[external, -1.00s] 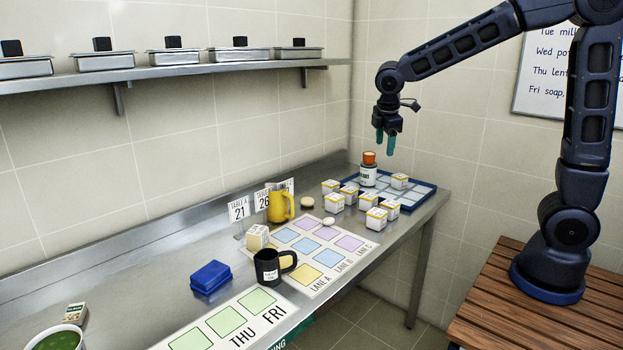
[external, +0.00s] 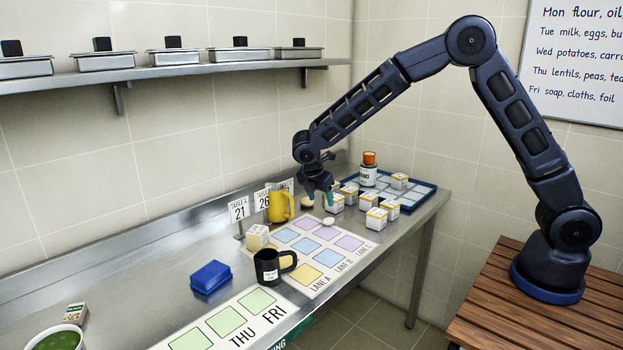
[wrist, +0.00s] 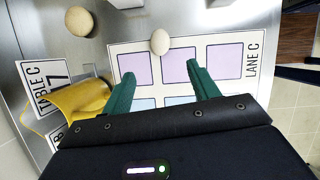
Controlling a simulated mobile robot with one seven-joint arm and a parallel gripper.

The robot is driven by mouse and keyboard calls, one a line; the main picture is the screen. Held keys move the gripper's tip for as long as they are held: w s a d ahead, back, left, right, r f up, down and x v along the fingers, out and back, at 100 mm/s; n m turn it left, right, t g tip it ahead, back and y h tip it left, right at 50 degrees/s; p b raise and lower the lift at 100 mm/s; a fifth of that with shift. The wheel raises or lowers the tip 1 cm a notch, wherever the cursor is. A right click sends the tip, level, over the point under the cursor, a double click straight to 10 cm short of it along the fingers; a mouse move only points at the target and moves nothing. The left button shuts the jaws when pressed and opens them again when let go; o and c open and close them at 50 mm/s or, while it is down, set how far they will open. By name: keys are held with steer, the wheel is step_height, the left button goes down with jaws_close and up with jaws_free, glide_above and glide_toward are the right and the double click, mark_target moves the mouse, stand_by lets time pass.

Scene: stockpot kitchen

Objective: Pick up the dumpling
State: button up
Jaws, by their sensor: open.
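Two small pale rounded items lie ahead of my gripper, and I cannot tell for certain which is the dumpling. The whiter oval one (wrist: 160,41) rests at the edge of the lane mat, by the purple squares; it also shows in the external view (external: 328,221). The tan round one (wrist: 79,21) lies on bare steel to its left in the wrist view. My gripper (wrist: 160,73) is open and empty, pointing down above the counter. In the wrist view, the white oval lies beyond the fingertips, roughly in line with the gap between them.
A yellow jug (external: 281,207) and table number cards (external: 239,211) stand close to my gripper. Several white boxes (external: 376,217) and a blue tray (external: 424,197) with a jar (external: 368,174) are to the right. A black mug (external: 268,267) stands at the mat's near edge.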

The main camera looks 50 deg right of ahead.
mark_target(328, 220)
steer(key=shift+x, duration=5.45)
steer(key=shift+s, duration=0.1)
steer(key=c, duration=1.1)
steer(key=shift+o, duration=0.2)
steer(key=shift+r, duration=0.15)
